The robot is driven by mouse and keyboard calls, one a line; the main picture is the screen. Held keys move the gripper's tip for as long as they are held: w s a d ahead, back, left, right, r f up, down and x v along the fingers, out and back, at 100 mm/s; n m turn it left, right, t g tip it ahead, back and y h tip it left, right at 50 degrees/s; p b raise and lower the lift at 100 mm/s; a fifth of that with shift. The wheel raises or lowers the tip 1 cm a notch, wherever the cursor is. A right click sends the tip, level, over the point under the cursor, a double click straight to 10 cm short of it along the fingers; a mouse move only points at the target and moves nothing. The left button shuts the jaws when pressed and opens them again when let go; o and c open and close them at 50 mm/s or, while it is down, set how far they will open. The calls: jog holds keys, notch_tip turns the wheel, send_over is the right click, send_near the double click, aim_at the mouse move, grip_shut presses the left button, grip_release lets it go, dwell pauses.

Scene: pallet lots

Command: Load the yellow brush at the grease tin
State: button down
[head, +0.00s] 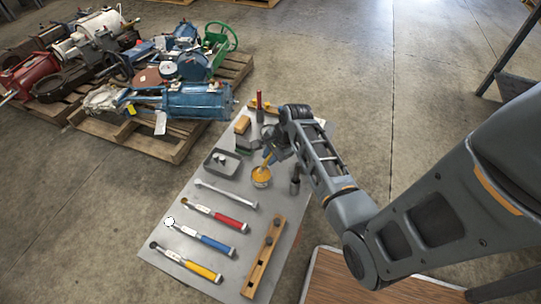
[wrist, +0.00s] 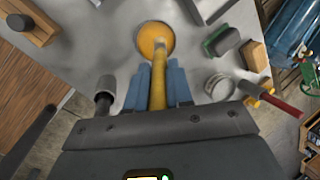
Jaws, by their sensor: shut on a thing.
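My gripper (head: 273,154) is shut on the yellow brush (wrist: 158,88). In the wrist view the brush's handle runs forward between the blue fingers. The grease tin (head: 261,177) is a small round tin with yellow-orange grease, standing on the grey table; it also shows in the wrist view (wrist: 150,36). The brush points down over the tin, its far end at the tin's opening. In the head view the brush (head: 268,160) shows just above the grease. The bristles are not clearly visible, so I cannot tell how deep they reach.
On the table (head: 169,205) are a grey tray (head: 222,163), several wrenches with coloured handles, a wooden holder (head: 264,258), a dark cylinder (head: 295,185) close right of the tin, and a wooden block (head: 242,125). A loaded pallet (head: 150,142) stands at the left.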

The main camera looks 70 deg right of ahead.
jog(key=shift+r+p, duration=2.65)
jog(key=shift+r, duration=0.05)
